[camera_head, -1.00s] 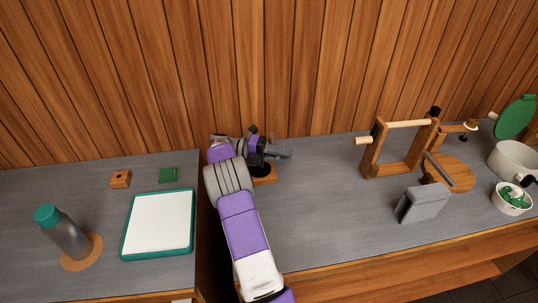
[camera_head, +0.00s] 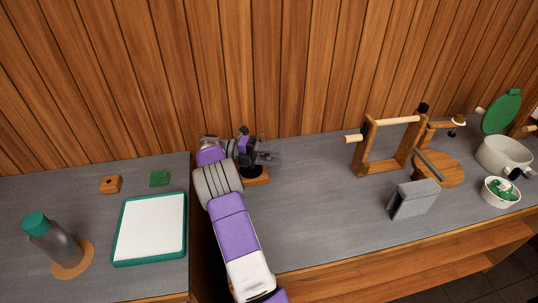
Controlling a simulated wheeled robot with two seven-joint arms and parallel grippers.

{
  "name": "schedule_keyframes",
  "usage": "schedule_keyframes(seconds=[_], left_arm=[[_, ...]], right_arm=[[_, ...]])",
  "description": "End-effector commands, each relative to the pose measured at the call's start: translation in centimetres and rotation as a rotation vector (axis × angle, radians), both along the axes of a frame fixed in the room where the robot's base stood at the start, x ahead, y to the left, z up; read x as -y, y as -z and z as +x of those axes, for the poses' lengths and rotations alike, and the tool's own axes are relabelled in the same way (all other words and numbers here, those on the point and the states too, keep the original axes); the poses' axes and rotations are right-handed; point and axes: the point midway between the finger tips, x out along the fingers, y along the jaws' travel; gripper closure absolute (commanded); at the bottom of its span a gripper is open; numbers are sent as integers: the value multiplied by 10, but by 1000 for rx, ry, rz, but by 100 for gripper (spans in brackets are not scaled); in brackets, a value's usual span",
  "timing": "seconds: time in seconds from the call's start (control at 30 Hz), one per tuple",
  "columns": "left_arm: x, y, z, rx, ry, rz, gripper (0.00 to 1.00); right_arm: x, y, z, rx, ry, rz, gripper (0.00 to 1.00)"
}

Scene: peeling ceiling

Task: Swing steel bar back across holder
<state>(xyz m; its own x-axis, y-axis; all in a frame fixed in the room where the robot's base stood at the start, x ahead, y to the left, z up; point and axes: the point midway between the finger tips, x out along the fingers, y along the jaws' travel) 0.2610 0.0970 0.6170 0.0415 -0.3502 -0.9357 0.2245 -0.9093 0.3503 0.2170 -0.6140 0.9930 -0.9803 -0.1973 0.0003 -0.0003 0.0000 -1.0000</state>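My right gripper (camera_head: 268,159) is at the back of the counter, left of centre, with its grey fingers pointing right. It is over a small stand with a wooden base (camera_head: 259,178) and a dark round part. The fingers overlap the stand, so I cannot tell whether they are open or touch it. A thin grey metal bar (camera_head: 428,165) slants beside a round wooden board (camera_head: 449,172) at the right, well away from the gripper. I cannot tell which of these is the task's bar and holder. My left gripper is not in view.
A wooden frame with a pale rod (camera_head: 398,121), a grey block (camera_head: 413,199), a white pot (camera_head: 502,155) and a bowl (camera_head: 502,191) stand right. The middle counter is clear.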

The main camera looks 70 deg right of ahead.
Motion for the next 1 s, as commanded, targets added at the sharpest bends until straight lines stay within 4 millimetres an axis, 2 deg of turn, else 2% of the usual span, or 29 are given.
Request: schedule_keyframes(seconds=[0.17, 0.4, 0.7, 1.0], left_arm=[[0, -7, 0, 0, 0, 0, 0], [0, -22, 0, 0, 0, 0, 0], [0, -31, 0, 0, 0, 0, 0], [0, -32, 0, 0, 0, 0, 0]], right_arm=[[-3, -1, 17, -1, -3, -2, 60], [-10, -2, 51, -3, -5, -4, 60], [-14, -1, 69, -3, 2, -2, 60], [-15, 0, 73, -1, -1, 0, 60]])
